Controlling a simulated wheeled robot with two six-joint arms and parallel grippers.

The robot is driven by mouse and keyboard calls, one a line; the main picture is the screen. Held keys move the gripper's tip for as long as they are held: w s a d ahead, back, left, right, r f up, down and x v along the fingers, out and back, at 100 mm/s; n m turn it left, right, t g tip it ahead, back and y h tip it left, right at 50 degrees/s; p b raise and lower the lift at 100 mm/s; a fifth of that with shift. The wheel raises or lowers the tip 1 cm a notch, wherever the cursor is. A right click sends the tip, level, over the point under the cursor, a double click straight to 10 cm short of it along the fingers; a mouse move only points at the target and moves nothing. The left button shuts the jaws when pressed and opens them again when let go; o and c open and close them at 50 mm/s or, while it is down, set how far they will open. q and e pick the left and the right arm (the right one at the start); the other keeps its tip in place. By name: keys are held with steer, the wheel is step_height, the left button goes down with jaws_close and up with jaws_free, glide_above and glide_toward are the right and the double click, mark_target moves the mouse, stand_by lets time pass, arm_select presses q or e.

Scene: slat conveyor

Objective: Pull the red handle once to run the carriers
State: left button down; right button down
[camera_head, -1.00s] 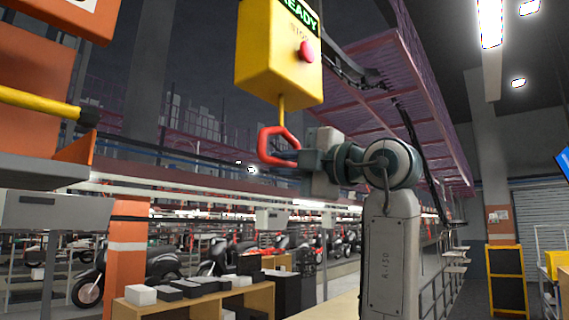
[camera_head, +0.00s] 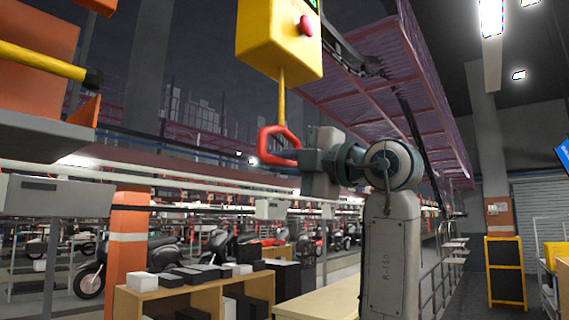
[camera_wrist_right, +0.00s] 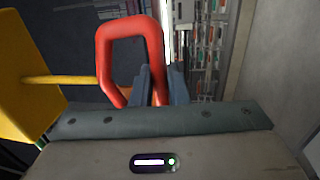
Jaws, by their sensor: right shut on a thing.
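The red handle (camera_head: 265,146) is a loop on a yellow rod (camera_head: 282,97) below the yellow box (camera_head: 270,45). A stretch of rod shows between box and handle. My right gripper (camera_head: 297,158) is shut on the right side of the handle. In the right wrist view, the handle (camera_wrist_right: 104,60) stands up from between the fingers (camera_wrist_right: 158,88), which close on its lower right side. The yellow rod joins the loop from the left there. The box carries a red button (camera_head: 306,26); its green sign is almost wholly cut off at the top. My left gripper is not in view.
At the left, an orange structure (camera_head: 38,45) with a yellow bar (camera_head: 40,62) sits above a grey ledge (camera_head: 45,140). A wooden shelf (camera_head: 195,297) with black and white boxes stands below. Scooters are behind. Open air surrounds the handle.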

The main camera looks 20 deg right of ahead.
steer(key=shift+r+p, duration=1.95)
steer(key=shift+r, duration=0.85)
steer(key=c, duration=1.4)
jaws_free()
steer(key=shift+s+d+f+b, duration=0.15)
steer(key=shift+s+d+b, duration=0.2)
steer(key=shift+s+b, duration=0.15)
steer(key=b, duration=0.3)
glide_toward(283, 132)
steer(key=shift+w+a, duration=0.1)
steer(key=shift+w, duration=0.2)
